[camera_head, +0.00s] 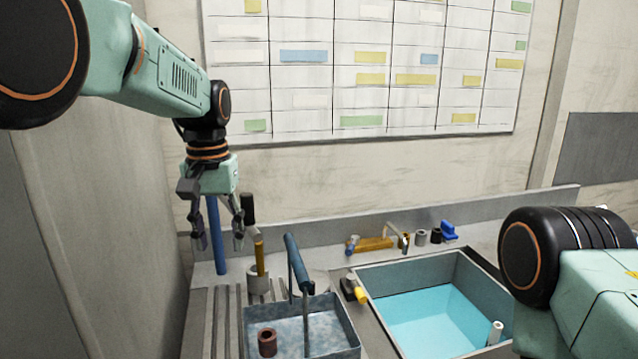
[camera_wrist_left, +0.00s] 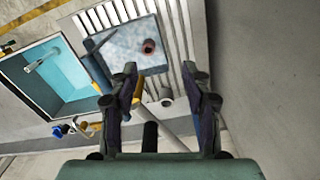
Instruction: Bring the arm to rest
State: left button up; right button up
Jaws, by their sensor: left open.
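My left gripper (camera_head: 219,243) hangs from my left arm at the left, fingers pointing down, in front of the left end of the back wall. It is open, with nothing between its fingers. In the left wrist view its two fingers (camera_wrist_left: 160,82) stand apart, with the counter beyond them. A blue upright rod (camera_head: 217,236) appears between the fingers in the head view; I cannot tell how far behind them it is. My right arm shows at the right edge, but its gripper is outside the view.
A grey tray (camera_head: 352,346) holding a dark red cup (camera_head: 267,342) stands on the ribbed counter. A blue-handled tool leans over it. A sink with blue water (camera_head: 430,318) lies to the right, with a tap (camera_head: 375,243) behind. The air above the sink is clear.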

pick_arm(q)
jog(key=s+a+f, duration=0.1)
jog(key=s+f, duration=0.2)
jog(key=f, duration=0.6)
jog(key=s+a+f, duration=0.2)
jog(key=s+f, duration=0.2)
jog(key=f, duration=0.6)
jog(key=s+a+f, duration=0.1)
jog(key=s+f, duration=0.2)
jog(key=f, duration=0.6)
jog(key=s+f, duration=0.3)
jog(key=s, duration=0.7)
jog(key=s+a+f, duration=0.1)
jog(key=s+f, duration=0.3)
jog(key=s, duration=0.5)
jog(key=s+f, duration=0.3)
jog(key=s, duration=0.7)
notch_tip(320, 180, down, 25)
jog(key=b, duration=2.5)
jog(key=shift+s+a, duration=0.2)
jog(key=shift+s, duration=0.1)
pick_arm(e)
notch_tip(320, 180, down, 26)
jog(key=shift+w+d+r, duration=0.15)
jog(key=shift+w+r, duration=0.05)
jog(key=shift+r, duration=0.05)
jog(key=shift+r, duration=0.1)
